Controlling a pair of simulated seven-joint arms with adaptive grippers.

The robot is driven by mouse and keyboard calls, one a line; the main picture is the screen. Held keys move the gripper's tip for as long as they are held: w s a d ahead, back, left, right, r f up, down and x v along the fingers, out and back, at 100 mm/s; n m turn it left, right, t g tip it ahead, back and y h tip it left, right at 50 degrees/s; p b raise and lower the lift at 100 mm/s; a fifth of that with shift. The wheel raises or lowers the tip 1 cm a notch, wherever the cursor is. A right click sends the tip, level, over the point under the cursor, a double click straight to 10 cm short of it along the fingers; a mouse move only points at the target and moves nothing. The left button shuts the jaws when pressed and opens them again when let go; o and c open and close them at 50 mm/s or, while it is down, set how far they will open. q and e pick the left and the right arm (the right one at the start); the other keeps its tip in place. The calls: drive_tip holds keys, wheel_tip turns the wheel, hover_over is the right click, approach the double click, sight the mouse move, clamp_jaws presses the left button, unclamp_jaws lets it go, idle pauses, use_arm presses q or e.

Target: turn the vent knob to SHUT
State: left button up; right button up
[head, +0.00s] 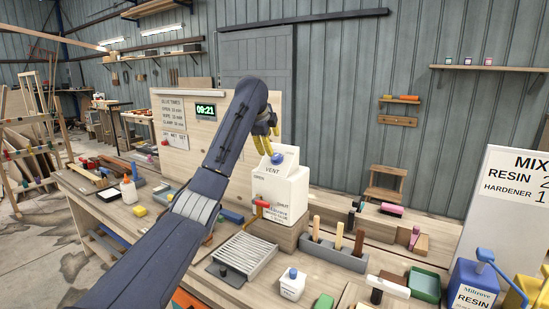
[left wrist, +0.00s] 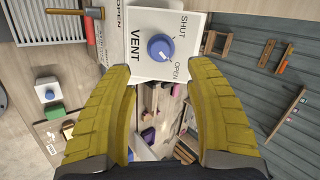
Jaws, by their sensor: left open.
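The vent knob (head: 277,158) is blue and sits on the sloped top of a white box (head: 289,187) marked VENT on the workbench. In the left wrist view the knob (left wrist: 160,47) is round, between the labels SHUT and OPEN; its pale pointer mark seems to face OPEN. My left gripper (head: 265,137) is just above the knob in the head view. In the left wrist view its yellow fingers (left wrist: 162,68) are spread wide, one on each side, apart from the knob and holding nothing. My right gripper is in neither view.
A red-handled lever (head: 262,204) sits on the box's front. Near it are a grey ribbed tray (head: 243,256), a holder with wooden-handled tools (head: 334,252) and a white bottle with a blue cap (head: 292,285). A plywood board (head: 178,130) stands behind.

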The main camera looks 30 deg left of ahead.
sight(274, 156)
use_arm(q)
drive_tip(key=x, duration=0.9)
drive_tip(key=shift+w+f, duration=0.25)
drive_tip(key=shift+w, duration=0.05)
drive_tip(key=shift+c, duration=0.2)
drive_tip(key=shift+a, duration=0.1)
clamp_jaws()
